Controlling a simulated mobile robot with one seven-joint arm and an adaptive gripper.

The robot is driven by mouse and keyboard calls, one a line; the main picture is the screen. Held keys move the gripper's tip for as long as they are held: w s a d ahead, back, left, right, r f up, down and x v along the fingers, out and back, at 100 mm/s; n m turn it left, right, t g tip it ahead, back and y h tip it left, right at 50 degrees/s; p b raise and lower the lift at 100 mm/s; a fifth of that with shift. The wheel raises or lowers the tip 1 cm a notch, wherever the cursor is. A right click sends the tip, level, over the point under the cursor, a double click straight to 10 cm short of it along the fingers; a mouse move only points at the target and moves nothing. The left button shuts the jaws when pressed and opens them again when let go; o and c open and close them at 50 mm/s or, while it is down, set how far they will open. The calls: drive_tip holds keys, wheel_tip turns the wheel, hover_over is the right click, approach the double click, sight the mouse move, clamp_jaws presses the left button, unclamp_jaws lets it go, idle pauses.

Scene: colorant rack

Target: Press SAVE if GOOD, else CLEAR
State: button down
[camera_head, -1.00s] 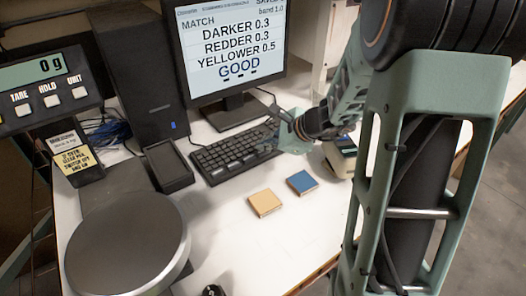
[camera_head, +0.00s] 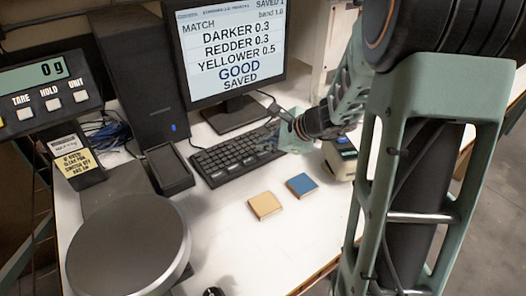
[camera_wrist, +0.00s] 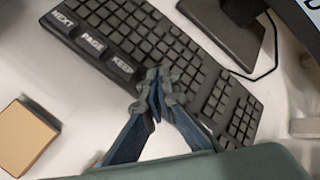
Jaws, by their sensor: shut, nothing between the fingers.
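The monitor (camera_head: 228,50) reads MATCH, DARKER 0.3, REDDER 0.3, YELLOWER 0.5, GOOD and SAVED, with "SAVED 1" at its top right. The black keyboard (camera_head: 222,160) lies below the monitor; in the wrist view it (camera_wrist: 112,28) shows large keys marked NEXT, PAGE and KEEP at its left end. I can read no key marked SAVE or CLEAR. My gripper (camera_wrist: 157,112) is shut and empty over the keyboard's near edge, right of the KEEP key. In the head view my gripper (camera_head: 272,137) is at the keyboard's right part; whether it touches keys I cannot tell.
A tan tile (camera_head: 265,205) and a blue tile (camera_head: 301,185) lie on the white table (camera_head: 235,240). A scale with a round pan (camera_head: 125,245) reads 0 g at left. A small device (camera_head: 341,160) stands right of my gripper. A dark tower (camera_head: 140,75) stands behind.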

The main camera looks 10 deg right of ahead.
sight(265, 154)
drive_tip(key=shift+r, duration=0.15)
wheel_tip(265, 154, up, 5)
drive_tip(key=p, duration=0.4)
idle(0.9)
